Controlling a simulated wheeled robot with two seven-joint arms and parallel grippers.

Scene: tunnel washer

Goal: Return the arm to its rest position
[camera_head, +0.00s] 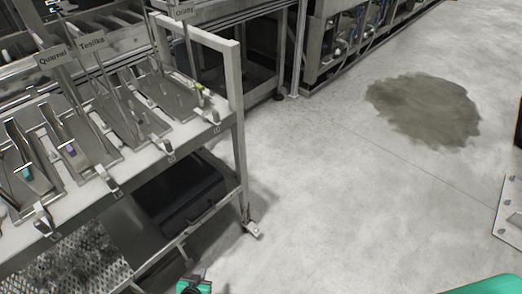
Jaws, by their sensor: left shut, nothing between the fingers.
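My left gripper (195,284) shows only in part at the bottom edge of the head view, left of the middle. It is a small green and dark shape, low over the floor to the right of the metal rack. It is shut and empty, apart from the rack. Most of the left arm is out of the picture. My right gripper is not in view.
A metal rack (232,92) with labelled slanted trays stands at the left, with a dark bin (190,197) on its lower level. Machinery (345,35) lines the back. The concrete floor (330,200) is open, with a dark stain (425,108).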

